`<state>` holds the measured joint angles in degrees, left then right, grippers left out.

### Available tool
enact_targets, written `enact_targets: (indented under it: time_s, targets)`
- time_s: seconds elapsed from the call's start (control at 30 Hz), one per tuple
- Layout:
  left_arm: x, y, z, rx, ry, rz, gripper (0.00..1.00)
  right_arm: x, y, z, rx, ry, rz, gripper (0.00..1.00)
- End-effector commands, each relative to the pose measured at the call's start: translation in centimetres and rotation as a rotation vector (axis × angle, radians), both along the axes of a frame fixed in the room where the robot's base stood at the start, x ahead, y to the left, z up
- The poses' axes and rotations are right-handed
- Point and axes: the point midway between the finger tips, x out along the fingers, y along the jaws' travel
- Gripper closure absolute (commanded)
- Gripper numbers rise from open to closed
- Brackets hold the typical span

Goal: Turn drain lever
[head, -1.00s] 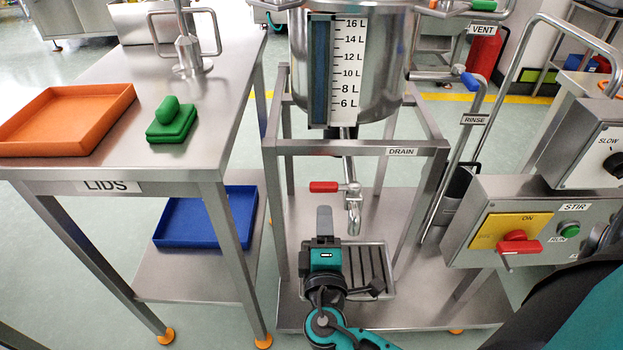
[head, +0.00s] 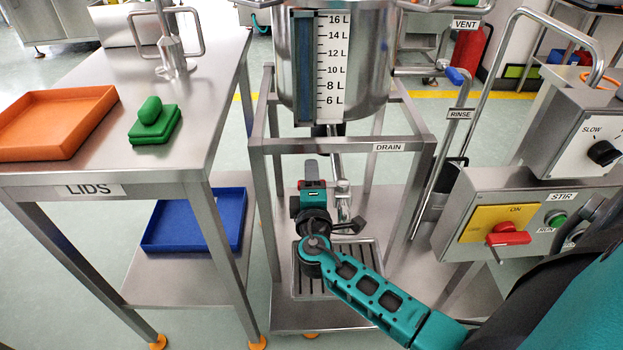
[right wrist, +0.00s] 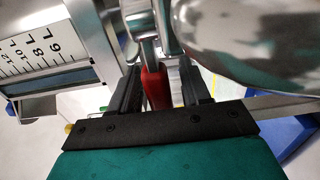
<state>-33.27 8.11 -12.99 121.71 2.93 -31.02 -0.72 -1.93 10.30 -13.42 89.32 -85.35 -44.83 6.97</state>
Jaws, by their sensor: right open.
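The drain lever has a red handle, mostly hidden behind my right gripper (head: 310,172) in the head view. A bit of the red drain lever (head: 317,184) shows there. In the right wrist view, the red handle (right wrist: 155,84) lies between the two dark fingers of my right gripper (right wrist: 161,92), which are open on either side of it. I cannot tell whether either finger touches it. The metal drain valve (head: 343,202) stands just right of the gripper, under the steel vessel (head: 367,68). My left gripper is not in view.
A steel frame (head: 262,185) with the DRAIN label (head: 389,147) surrounds the valve. A slotted drain tray (head: 366,285) lies below. The STIR control box (head: 455,205) is on the right. The LIDS table (head: 190,130) stands left, with an orange tray (head: 50,145).

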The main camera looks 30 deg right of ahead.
Motion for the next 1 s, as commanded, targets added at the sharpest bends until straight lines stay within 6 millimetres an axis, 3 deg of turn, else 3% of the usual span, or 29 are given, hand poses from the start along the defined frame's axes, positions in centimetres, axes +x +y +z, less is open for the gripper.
enact_targets:
  time_s: [0.1,0.6,1.0]
  targets:
    - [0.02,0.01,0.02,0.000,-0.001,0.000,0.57,-0.01,0.00,0.00,0.000,0.000,0.000,0.53]
    - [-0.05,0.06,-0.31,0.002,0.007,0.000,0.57,-0.05,0.03,-0.02,0.000,0.000,0.000,1.00]
    - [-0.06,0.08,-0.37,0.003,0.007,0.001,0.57,-0.23,-0.16,-0.09,0.000,0.001,0.003,1.00]
